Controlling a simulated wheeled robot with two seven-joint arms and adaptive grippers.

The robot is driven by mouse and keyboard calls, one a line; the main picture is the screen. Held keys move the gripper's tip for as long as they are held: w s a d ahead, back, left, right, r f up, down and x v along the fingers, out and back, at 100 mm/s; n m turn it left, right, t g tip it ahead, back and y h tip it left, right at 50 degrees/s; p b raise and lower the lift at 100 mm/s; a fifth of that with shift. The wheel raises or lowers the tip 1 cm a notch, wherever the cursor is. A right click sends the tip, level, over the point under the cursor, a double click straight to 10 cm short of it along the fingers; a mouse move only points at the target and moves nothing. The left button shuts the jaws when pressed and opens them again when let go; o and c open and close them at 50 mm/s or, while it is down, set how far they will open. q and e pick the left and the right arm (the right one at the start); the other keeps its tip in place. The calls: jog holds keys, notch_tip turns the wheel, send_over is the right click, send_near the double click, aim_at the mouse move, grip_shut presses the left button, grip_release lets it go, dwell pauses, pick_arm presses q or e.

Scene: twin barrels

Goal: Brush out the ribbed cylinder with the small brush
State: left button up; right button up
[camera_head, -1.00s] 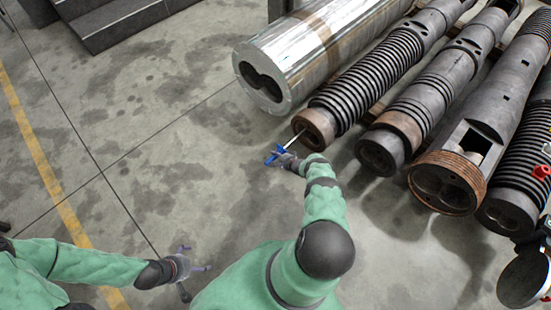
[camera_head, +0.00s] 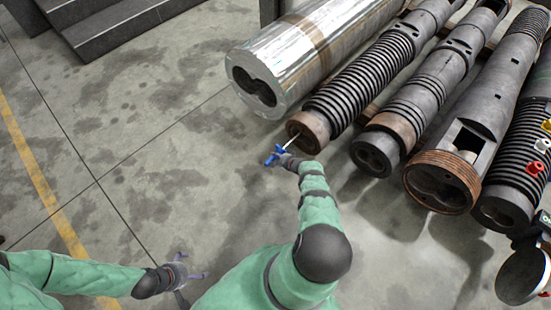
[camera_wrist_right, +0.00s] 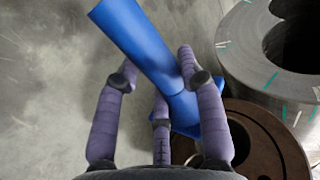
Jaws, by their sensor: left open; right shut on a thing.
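The ribbed cylinder (camera_head: 355,80) is dark with close rings and a brown end collar (camera_head: 308,128). It lies on the right of the silver cylinder. My right gripper (camera_head: 283,157) is shut on the blue handle of the small brush (camera_head: 272,155), just in front of that end. The brush's thin pale shaft runs to the collar's opening; its head is out of sight. In the right wrist view, my gripper's purple fingers (camera_wrist_right: 175,80) close around the blue handle (camera_wrist_right: 140,40), with the brown collar (camera_wrist_right: 265,135) beyond. My left gripper (camera_head: 196,268) is open and empty, low over the floor.
A silver twin-bore cylinder (camera_head: 295,60) lies left of the ribbed one. Several dark cylinders lie to the right, one with a threaded brown end (camera_head: 442,180). Grey steps (camera_head: 110,20) stand at the top left. The floor at left (camera_head: 140,150) is open.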

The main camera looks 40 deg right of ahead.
aim_at(265, 166)
jog(key=shift+a+r+p, duration=0.1)
jog(key=shift+a+p, duration=0.45)
jog(key=shift+a, duration=0.45)
jog(key=shift+s+a+p, duration=0.2)
jog(key=shift+a+p, duration=0.15)
jog(key=shift+a, duration=0.75)
jog(key=shift+a+p, duration=0.3)
jog(key=shift+a, duration=0.3)
jog(key=shift+s+a+p, duration=0.15)
jog(key=shift+a+p, duration=0.25)
jog(key=shift+a, duration=0.9)
jog(key=shift+s+a+p, duration=0.2)
jog(key=shift+a+p, duration=0.1)
jog(key=shift+a, duration=1.55)
